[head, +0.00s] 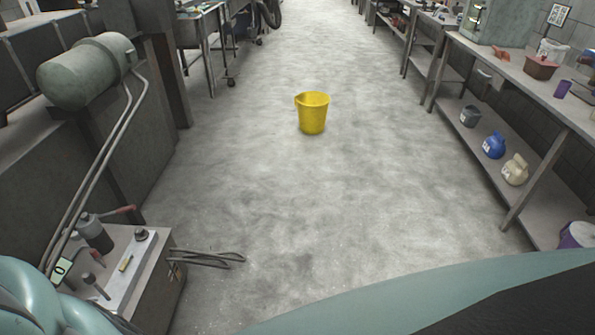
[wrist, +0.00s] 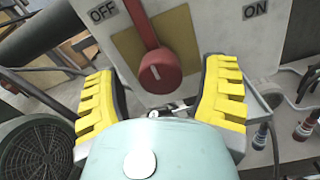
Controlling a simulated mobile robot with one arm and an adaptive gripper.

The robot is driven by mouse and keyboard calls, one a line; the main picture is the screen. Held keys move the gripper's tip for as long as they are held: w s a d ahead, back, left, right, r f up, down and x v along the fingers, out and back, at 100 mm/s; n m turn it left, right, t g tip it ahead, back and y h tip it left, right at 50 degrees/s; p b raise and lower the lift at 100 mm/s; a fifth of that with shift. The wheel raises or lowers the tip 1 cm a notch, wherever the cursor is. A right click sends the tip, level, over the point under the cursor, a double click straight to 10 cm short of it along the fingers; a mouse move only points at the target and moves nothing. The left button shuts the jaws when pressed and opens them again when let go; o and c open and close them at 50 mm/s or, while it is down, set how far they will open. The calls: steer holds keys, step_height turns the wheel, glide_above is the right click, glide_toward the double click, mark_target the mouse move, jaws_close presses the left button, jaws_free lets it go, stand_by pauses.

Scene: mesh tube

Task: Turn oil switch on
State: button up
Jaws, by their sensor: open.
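The switch shows in the wrist view as a round red knob (wrist: 160,72) with a red lever (wrist: 141,22) running up from it and leaning a little left, nearer the OFF label (wrist: 102,11) than the ON label (wrist: 255,9). It sits on a yellow plate (wrist: 186,38) on a light grey panel. My gripper (wrist: 161,72) is open, with its yellow ridged fingers to the left and right of the knob and nothing held. Whether a finger touches the panel I cannot tell. The upper end of the lever is cut off by the frame.
In the head view a grey control box (head: 150,275) with small levers stands at lower left, with cables on the floor beside it. A yellow bucket (head: 312,113) stands mid-floor. A workbench (head: 520,75) lines the right. The floor between is mostly clear.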

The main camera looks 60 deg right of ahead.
steer(key=shift+w+a, duration=0.2)
steer(key=shift+w, duration=0.3)
steer(key=shift+o, duration=0.2)
steer(key=shift+s, duration=0.1)
steer(key=c, duration=1.2)
steer(key=shift+c, duration=0.2)
